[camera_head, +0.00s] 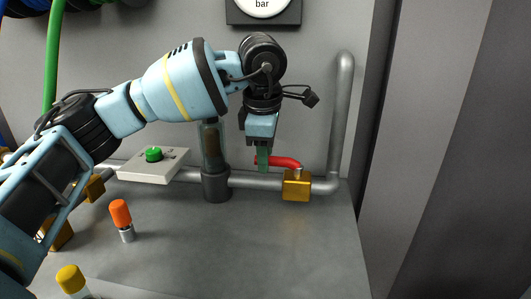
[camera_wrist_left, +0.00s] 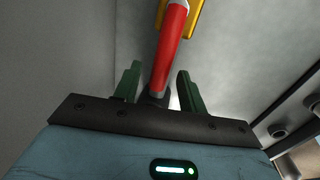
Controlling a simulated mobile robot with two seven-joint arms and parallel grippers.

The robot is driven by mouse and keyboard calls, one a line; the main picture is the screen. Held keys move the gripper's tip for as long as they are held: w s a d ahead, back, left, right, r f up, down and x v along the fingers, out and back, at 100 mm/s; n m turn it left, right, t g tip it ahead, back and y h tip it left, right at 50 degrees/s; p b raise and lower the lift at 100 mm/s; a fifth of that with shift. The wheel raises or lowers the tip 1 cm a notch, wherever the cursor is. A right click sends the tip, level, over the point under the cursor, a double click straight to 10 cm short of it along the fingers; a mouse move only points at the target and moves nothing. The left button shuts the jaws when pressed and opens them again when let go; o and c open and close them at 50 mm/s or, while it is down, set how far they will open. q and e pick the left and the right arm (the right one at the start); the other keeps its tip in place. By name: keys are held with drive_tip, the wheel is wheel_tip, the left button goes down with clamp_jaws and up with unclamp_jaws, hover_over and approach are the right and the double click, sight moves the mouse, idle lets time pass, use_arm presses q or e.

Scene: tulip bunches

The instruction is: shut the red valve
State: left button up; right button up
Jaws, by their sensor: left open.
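The red valve is a red lever handle (camera_head: 284,162) on a brass valve body (camera_head: 297,184), set in a grey horizontal pipe. In the head view the lever points left from the body, roughly along the pipe. My left gripper (camera_head: 263,160) hangs over the lever's left end, fingers down. In the left wrist view the red lever (camera_wrist_left: 170,50) runs down between the two green fingers of my left gripper (camera_wrist_left: 158,92). The fingers are apart, with a gap visible on both sides of the lever. The brass body shows at the top (camera_wrist_left: 190,18). My right gripper is not in view.
A pale box with a green knob (camera_head: 153,155) sits on the pipe to the left. An orange-capped item (camera_head: 121,216) and a yellow-capped item (camera_head: 70,279) stand in front. A vertical pipe (camera_head: 342,115) rises right of the valve.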

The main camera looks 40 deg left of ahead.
use_arm(q)
clamp_jaws()
idle(0.5)
